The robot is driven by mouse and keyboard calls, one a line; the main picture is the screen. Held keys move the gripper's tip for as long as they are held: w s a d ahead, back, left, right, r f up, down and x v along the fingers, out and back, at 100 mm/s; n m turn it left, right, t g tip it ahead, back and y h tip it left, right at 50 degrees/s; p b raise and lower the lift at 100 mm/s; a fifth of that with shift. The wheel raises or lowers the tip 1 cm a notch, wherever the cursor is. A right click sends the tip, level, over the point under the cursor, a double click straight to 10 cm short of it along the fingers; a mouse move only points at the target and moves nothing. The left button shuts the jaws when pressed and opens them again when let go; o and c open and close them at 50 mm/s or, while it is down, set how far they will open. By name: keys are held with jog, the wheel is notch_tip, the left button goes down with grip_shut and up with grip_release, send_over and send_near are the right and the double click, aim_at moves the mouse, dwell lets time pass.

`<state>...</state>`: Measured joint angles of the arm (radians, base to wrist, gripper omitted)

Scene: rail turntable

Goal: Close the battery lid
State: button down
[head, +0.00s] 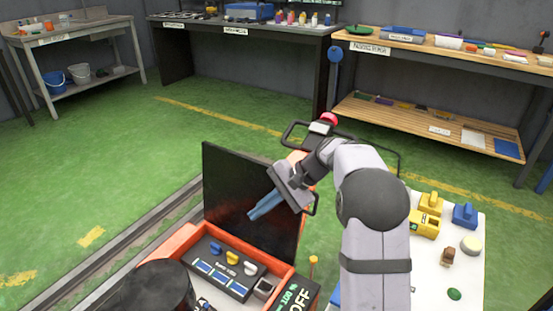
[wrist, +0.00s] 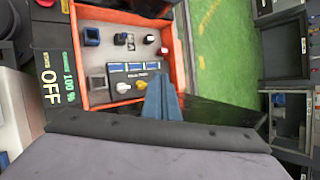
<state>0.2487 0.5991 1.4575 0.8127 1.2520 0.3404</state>
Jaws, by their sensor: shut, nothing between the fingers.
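The battery lid (head: 240,200) is a black panel that stands open and upright at the back edge of an orange battery box (head: 180,243). My gripper (head: 252,215) has blue fingers, closed together, in front of the lid's inner face in the head view; I cannot tell if they touch it. In the wrist view the blue fingers of my gripper (wrist: 165,98) point towards the open orange box (wrist: 180,60). The dark lid (wrist: 215,112) shows beside them there. Inside the box is a black panel (head: 218,272) with blue, yellow and white knobs.
A display reading OFF and 100 % (wrist: 55,75) is beside the box. A white table (head: 470,280) at right holds yellow and blue parts. A red button (head: 329,118) shows behind the arm. Rails (head: 120,245) run along the green floor at left, which is mostly clear.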

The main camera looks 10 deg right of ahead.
jog(key=w+d+r+m+t+y+p, duration=0.2)
jog(key=w+d+r+y, duration=0.15)
jog(key=w+r, duration=0.5)
jog(key=w+d+r+t+y, duration=0.3)
jog(key=d+y, duration=0.1)
jog(key=d, duration=0.3)
jog(key=d+f+n+t+b, duration=0.3)
jog(key=d+f+n+b, duration=0.15)
jog(key=d+f, duration=0.45)
jog(key=w+a+r, duration=0.1)
jog(key=w+a, duration=0.1)
jog(key=a, duration=0.9)
jog(key=shift+a+r+p, duration=0.25)
jog(key=shift+p, duration=0.05)
jog(key=shift+w, duration=0.1)
jog(key=shift+a, duration=0.1)
